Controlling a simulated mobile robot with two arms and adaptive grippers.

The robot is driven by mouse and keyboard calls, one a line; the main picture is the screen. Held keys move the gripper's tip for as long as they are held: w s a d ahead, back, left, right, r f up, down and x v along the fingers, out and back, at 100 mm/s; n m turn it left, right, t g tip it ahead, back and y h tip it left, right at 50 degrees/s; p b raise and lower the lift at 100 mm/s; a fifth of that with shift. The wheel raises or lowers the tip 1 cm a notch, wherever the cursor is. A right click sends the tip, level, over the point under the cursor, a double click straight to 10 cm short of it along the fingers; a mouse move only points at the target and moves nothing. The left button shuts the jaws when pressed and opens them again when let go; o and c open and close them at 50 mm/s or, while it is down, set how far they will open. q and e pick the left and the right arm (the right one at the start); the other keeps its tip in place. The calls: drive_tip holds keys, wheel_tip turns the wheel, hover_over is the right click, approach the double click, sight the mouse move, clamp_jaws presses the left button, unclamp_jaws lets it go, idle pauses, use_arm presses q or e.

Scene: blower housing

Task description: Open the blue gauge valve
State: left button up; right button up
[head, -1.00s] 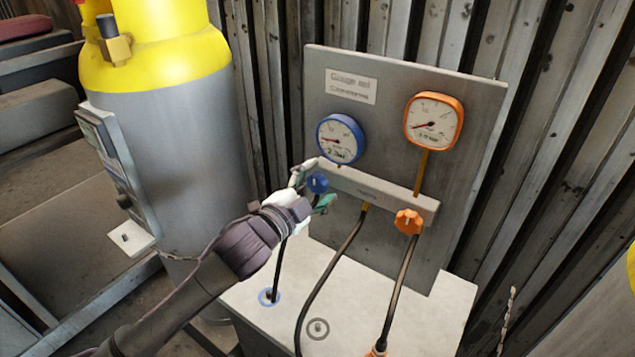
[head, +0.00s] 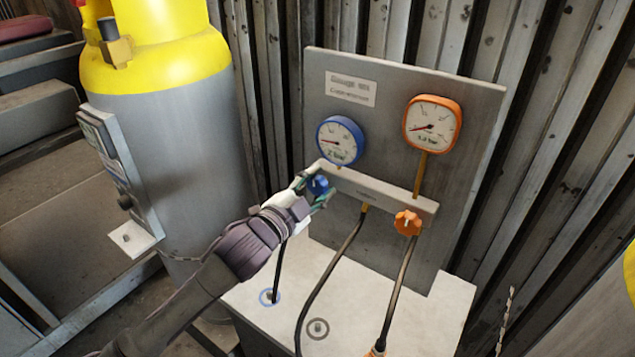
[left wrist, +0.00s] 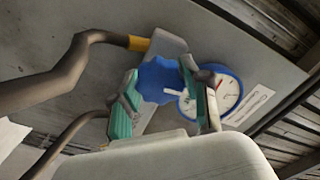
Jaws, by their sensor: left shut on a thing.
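The blue gauge valve (head: 317,185) is a small knob at the left end of the manifold bar, below the blue gauge (head: 340,140). My left gripper (head: 314,188) is shut on the blue valve knob, one finger on each side. In the left wrist view the lobed blue knob (left wrist: 160,82) lies between the green finger pads, with the blue gauge (left wrist: 222,92) behind it. The fingers hide part of the knob in the head view. My right gripper is not in view.
An orange valve (head: 407,223) and orange gauge (head: 432,124) sit to the right on the same grey panel (head: 471,170). Black hoses (head: 335,268) hang in front of the white box top (head: 345,290). A grey and yellow cylinder (head: 190,150) stands at the left.

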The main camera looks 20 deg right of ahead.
use_arm(q)
drive_tip(key=n+p, duration=0.2)
drive_tip(key=n, duration=0.2)
drive_tip(key=n+p, duration=0.1)
drive_tip(key=n, duration=0.3)
drive_tip(key=shift+n+p, duration=0.3)
drive_tip(key=shift+n, duration=0.1)
drive_tip(key=n, duration=0.5)
drive_tip(key=shift+p, duration=0.3)
drive_tip(key=n, duration=0.5)
drive_tip(key=shift+f+n, duration=0.1)
drive_tip(key=shift+n, duration=0.6)
drive_tip(key=o, duration=1.1)
drive_tip(key=shift+a, duration=0.1)
drive_tip(key=shift+o, duration=0.2)
